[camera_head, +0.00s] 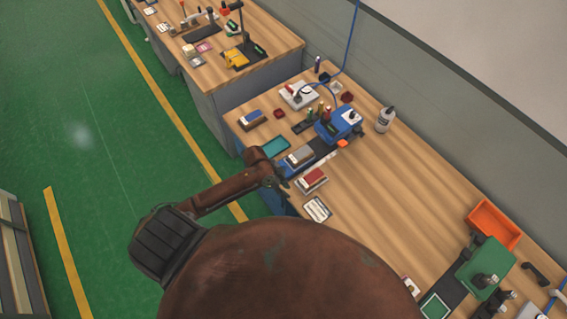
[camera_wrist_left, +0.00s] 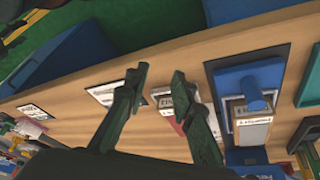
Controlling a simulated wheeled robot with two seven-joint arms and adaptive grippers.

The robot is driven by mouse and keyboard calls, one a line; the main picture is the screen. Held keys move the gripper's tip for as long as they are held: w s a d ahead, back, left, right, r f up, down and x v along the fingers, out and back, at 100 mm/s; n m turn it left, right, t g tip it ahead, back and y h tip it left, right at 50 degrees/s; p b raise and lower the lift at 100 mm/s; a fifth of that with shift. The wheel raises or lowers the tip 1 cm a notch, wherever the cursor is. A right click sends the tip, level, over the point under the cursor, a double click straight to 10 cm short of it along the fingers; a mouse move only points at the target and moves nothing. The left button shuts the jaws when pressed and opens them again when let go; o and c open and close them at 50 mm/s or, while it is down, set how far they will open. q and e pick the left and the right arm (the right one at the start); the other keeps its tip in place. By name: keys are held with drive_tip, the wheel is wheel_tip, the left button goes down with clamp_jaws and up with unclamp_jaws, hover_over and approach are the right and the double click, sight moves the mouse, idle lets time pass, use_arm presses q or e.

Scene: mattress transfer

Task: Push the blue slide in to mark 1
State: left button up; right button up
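The blue slide (camera_wrist_left: 248,82) shows in the left wrist view as a flat blue plate with a round blue handle, on a dark strip. A grey-topped block (camera_wrist_left: 252,132) with a white label sits against it; this block also shows in the head view (camera_head: 299,156), in line with the blue machine (camera_head: 338,124). My left gripper (camera_wrist_left: 160,72) is open and empty, its fingers apart, left of the slide in the wrist view and not touching it. In the head view the gripper (camera_head: 279,182) is at the bench's front edge. Mark 1 cannot be made out. My right gripper is not in view.
A red-topped block (camera_head: 313,177) and a white card (camera_head: 317,209) lie close to my left gripper. A teal tray (camera_head: 273,146) lies on the other side of the grey-topped block. A white bottle (camera_head: 385,119) stands farther back. The bench (camera_head: 390,200) is clear in the middle.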

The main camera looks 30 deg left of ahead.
sight(284, 164)
use_arm(q)
drive_tip(key=w+a+r+m+g, duration=0.1)
drive_tip(key=w+a+r+m, duration=0.3)
drive_tip(key=w+a+r, duration=0.4)
drive_tip(key=f, duration=0.2)
drive_tip(key=w+d+f+p, duration=0.1)
drive_tip(key=f, duration=0.2)
drive_tip(key=w+f, duration=0.1)
drive_tip(key=f, duration=0.2)
drive_tip(key=shift+w+d+f+p, duration=0.1)
drive_tip(key=shift+d+f+p, duration=0.1)
drive_tip(key=shift+f+p, duration=0.1)
drive_tip(key=shift+r, duration=0.1)
drive_tip(key=shift+c, duration=0.7)
drive_tip(key=c, duration=0.5)
